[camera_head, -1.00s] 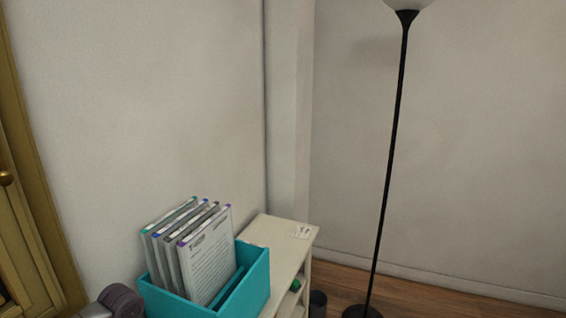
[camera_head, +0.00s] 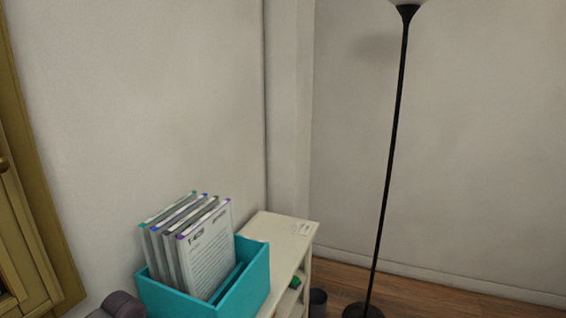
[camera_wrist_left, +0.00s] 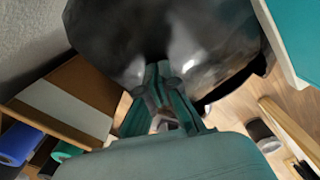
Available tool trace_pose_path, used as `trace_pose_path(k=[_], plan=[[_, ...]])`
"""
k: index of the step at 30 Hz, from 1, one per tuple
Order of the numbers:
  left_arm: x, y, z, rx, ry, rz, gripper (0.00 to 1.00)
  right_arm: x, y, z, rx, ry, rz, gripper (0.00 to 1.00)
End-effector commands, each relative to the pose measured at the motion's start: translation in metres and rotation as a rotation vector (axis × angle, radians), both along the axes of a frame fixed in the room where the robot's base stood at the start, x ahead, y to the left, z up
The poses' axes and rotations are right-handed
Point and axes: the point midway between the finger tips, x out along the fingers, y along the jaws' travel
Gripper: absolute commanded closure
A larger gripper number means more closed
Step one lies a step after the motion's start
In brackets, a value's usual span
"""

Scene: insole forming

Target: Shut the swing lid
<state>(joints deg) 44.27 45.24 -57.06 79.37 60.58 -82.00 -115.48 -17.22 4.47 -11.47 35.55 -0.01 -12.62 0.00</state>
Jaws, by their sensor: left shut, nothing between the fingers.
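In the left wrist view, a large dark, glossy, rounded thing (camera_wrist_left: 200,35) fills the upper middle. It may be the swing lid, but I cannot tell for sure. My left gripper (camera_wrist_left: 163,72) is shut and empty, with its fingertips pointing at the lower edge of this dark surface. I cannot tell whether they touch it. No swing lid can be made out in the head view, where only a grey rounded part of my arm shows at the bottom left. My right gripper is in neither view.
A teal box (camera_head: 255,278) with several upright folders (camera_head: 200,245) stands on a white shelf unit (camera_head: 283,229). A dark bin (camera_head: 318,302) and a black floor lamp (camera_head: 390,160) stand to the right. Blue (camera_wrist_left: 18,143) and green (camera_wrist_left: 66,151) rolls show in the wrist view.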

Motion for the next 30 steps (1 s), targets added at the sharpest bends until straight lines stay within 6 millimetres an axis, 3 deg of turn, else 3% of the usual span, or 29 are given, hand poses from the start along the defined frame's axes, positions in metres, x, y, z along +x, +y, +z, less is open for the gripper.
trace_pose_path(k=[22, 30], plan=[[0.0, 0.0, -0.031, 0.0, 0.0, 0.0, 1.0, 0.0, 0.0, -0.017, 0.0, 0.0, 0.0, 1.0], [0.0, 0.0, -0.018, 0.001, -0.001, 0.0, 1.0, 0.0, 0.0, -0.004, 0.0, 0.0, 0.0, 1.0]])
